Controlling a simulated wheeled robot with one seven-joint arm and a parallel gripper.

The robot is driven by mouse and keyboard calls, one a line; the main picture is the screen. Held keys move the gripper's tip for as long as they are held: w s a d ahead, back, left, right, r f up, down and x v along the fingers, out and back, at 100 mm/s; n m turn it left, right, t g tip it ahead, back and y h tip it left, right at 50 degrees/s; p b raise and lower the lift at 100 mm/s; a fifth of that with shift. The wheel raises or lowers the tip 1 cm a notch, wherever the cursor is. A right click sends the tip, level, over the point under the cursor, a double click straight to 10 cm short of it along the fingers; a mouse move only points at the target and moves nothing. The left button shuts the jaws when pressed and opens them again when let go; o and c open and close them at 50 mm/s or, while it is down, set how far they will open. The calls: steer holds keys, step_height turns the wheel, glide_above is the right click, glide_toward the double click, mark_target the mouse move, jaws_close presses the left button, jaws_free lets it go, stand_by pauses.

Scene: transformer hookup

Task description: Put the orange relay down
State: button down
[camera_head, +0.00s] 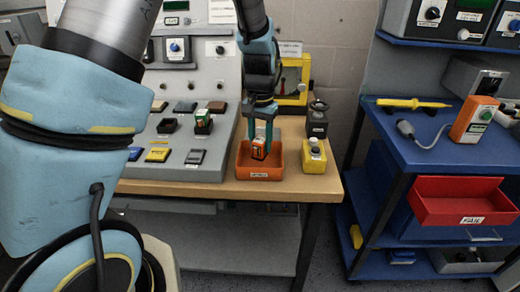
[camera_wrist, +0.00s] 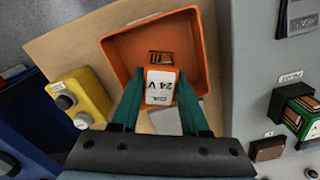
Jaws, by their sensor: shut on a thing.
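The orange relay (camera_wrist: 160,85) has a white label face reading "24 V". My gripper (camera_wrist: 160,103) is shut on it, with one teal finger on each side. In the head view the relay (camera_head: 259,147) is in my gripper (camera_head: 260,140), which points down over an orange bin (camera_head: 243,172) on the wooden bench. The relay is over or inside the bin's opening. I cannot tell whether it touches the bin floor. The bin's rim also shows around it in the wrist view (camera_wrist: 112,55).
A grey sloped panel with several modules (camera_head: 185,155) is at left. A blue cart (camera_head: 425,150) with a red bin (camera_head: 462,200) stands at right, past a gap.

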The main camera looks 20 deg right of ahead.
mark_target(260, 151)
steer(key=shift+f, duration=1.6)
steer(key=shift+f, duration=0.15)
steer(key=shift+c, duration=2.1)
jaws_free()
